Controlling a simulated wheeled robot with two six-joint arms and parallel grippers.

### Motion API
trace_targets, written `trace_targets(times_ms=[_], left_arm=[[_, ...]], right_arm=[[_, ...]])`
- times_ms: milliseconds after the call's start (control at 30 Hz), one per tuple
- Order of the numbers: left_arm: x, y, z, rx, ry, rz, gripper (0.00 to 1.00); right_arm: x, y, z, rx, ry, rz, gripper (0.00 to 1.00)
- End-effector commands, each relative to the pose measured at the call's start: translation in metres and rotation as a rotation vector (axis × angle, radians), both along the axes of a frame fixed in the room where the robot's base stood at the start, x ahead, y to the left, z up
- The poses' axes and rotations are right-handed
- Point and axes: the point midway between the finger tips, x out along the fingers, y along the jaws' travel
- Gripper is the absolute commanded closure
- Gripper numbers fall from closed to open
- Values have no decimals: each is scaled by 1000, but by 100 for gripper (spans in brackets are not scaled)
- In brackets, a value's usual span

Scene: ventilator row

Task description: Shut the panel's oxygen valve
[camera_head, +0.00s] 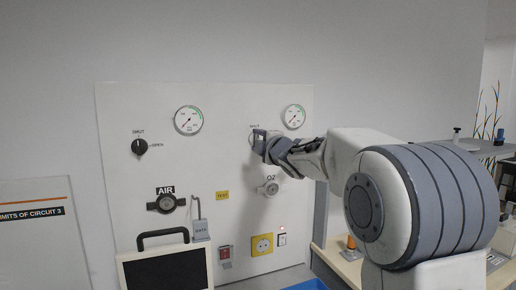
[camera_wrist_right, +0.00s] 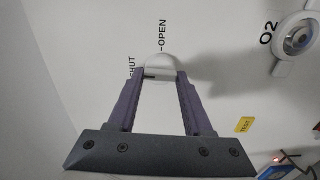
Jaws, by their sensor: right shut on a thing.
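The white panel (camera_head: 112,200) stands upright on the wall. My right gripper (camera_head: 262,142) reaches it from the right, above the O2 outlet (camera_head: 268,187). In the right wrist view its two fingers are shut on a pale round valve knob (camera_wrist_right: 160,66), one on each side. The labels SHUT and OPEN are printed around this knob. Which label it points to cannot be told. In the head view the gripper hides the knob. The O2 outlet also shows in the right wrist view (camera_wrist_right: 300,37). My left gripper is not in view.
A black knob (camera_head: 140,147) with SHUT and OPEN labels sits at the panel's left, above the AIR outlet (camera_head: 166,203). Two gauges (camera_head: 188,120) (camera_head: 294,117) are at the top. A dark-screened device (camera_head: 165,268) stands in front below. A yellow socket (camera_head: 262,244) is low on the panel.

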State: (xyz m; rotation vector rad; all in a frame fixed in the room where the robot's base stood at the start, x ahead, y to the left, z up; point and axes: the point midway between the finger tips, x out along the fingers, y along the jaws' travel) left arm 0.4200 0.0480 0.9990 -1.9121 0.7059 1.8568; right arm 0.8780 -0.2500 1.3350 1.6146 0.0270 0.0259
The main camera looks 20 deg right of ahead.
Motion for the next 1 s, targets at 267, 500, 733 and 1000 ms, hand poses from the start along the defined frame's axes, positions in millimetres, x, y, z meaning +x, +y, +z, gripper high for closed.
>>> trace_targets(times_ms=[267, 500, 733, 1000], left_arm=[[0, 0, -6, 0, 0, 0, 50], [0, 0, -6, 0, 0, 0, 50], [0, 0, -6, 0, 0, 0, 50], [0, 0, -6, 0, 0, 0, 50]], right_arm=[[0, 0, -1, -57, -1, 1, 100], [0, 1, -1, -63, -1, 1, 100], [0, 1, -1, -62, -1, 1, 27], [0, 0, 0, -60, -1, 1, 20]])
